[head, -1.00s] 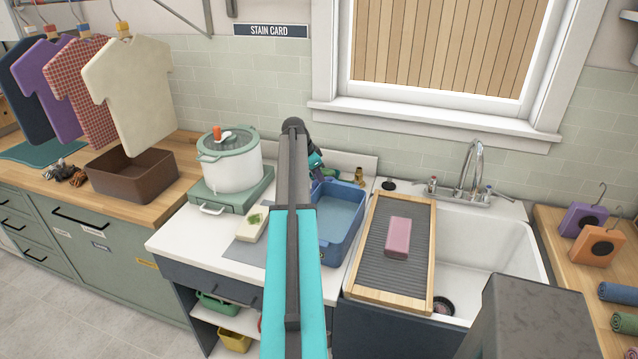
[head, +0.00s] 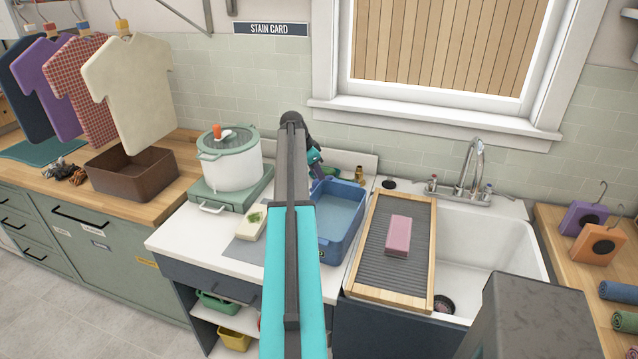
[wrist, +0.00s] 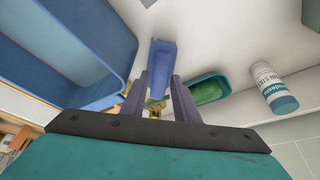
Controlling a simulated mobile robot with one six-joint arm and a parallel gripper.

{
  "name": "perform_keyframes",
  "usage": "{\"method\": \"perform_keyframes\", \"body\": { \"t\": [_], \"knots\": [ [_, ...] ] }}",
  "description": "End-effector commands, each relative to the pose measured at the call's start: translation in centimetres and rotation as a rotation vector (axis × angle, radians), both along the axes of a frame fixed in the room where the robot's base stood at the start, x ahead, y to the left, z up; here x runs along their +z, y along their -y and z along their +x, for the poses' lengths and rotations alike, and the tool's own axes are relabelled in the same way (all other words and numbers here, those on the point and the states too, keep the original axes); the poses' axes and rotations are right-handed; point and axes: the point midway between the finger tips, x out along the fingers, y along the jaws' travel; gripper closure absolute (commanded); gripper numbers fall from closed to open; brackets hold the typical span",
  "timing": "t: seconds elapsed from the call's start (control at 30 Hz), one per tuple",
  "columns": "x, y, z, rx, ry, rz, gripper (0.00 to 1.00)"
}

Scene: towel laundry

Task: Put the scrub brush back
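A blue block-like object (wrist: 163,62), which looks like the scrub brush, sits between the two fingers of my gripper (wrist: 162,84) in the wrist view. The fingers press along its sides; its bristles are hidden. A green oblong dish (wrist: 222,79) with a green inside lies just right of the fingers, apart from the brush. In the head view my gripper (head: 318,172) is largely hidden behind my arm, at the back of the counter near the blue basin's back edge.
The blue basin (head: 352,196) with water stands beside the gripper; its wall fills the left of the wrist view. A white-and-teal bottle (wrist: 274,88) is at right. A ribbed washboard (head: 375,270) with pink soap (head: 399,236) spans the sink (head: 480,237).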

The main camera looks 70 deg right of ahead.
Motion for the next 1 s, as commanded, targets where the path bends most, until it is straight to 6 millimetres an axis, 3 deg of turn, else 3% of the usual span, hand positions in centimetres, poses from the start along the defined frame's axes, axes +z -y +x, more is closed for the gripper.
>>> {"method": "perform_keyframes", "body": {
  "t": [0.7,1.0],
  "knots": [
    [8.2,-2.5,2.4,0.0,0.0,-0.001,0.72],
    [9.6,-3.0,2.7,0.0,0.0,0.0,0.72]
  ]
}}
